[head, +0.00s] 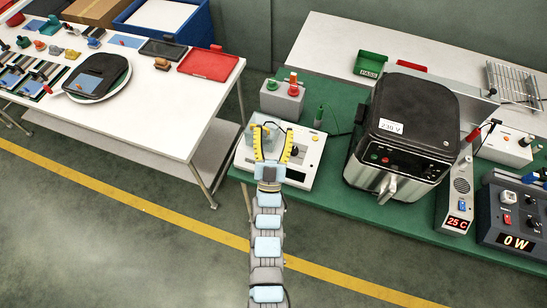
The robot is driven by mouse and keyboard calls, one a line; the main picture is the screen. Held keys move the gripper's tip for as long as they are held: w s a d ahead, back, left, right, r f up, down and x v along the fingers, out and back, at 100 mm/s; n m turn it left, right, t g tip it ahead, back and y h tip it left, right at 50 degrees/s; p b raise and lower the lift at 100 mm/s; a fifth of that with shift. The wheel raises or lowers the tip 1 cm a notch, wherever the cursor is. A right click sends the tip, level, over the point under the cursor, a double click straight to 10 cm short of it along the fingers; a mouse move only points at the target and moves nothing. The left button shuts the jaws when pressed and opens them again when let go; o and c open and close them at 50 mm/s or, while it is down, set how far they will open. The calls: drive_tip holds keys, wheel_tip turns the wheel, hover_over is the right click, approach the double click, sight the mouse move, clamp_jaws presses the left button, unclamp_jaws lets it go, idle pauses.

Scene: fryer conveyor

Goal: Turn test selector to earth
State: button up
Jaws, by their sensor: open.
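A white tester box (302,176) sits on the green mat near the left end of the right bench. It has a dark display, a small red part and a small yellow part on its right side, and a clear cover (264,122) toward its back left. I cannot make out the test selector or its setting; it may be hidden behind my gripper. My gripper (272,130), with yellow fingers, is over the left half of the tester. Its fingers are spread, with nothing seen between them. Whether it touches the tester is unclear.
A grey box with red and green knobs (283,98) stands behind the tester. A black fryer (409,120) stands close on the right. A green probe (318,116) is between them. Further right are a 25 C meter (456,206) and a 0 W meter (513,222). A cluttered table (180,110) is left.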

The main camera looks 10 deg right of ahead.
drive_tip(key=w+d+f+n+g+y+b, duration=0.1)
drive_tip(key=w+d+f+g+y+b, duration=0.15)
drive_tip(key=w+d+f, duration=0.35)
drive_tip(key=w+d+f+n+g+y+b, duration=0.15)
drive_tip(key=w+f+g+b, duration=0.25)
drive_tip(key=w, duration=0.4)
drive_tip(key=w+d+f+g+y+b, duration=0.1)
drive_tip(key=w+d+f+g+b, duration=0.2)
drive_tip(key=w+d+f, duration=0.25)
drive_tip(key=n+g+y+b, duration=0.6)
drive_tip(key=n+g+b, duration=0.3)
drive_tip(key=g+b, duration=0.2)
hover_over(294, 149)
drive_tip(key=s+d, duration=0.4)
drive_tip(key=s, duration=0.2)
wheel_tip(294, 149, down, 4)
drive_tip(key=shift+m, duration=0.25)
drive_tip(key=b+x, duration=0.1)
drive_tip(key=x, duration=0.4)
drive_tip(key=b+x, duration=0.1)
drive_tip(key=x, duration=0.5)
drive_tip(key=b+x, duration=0.1)
drive_tip(key=x, duration=0.5)
drive_tip(key=shift+w+a+f, duration=0.1)
drive_tip(key=shift+w+a, duration=0.1)
drive_tip(key=shift+a, duration=0.15)
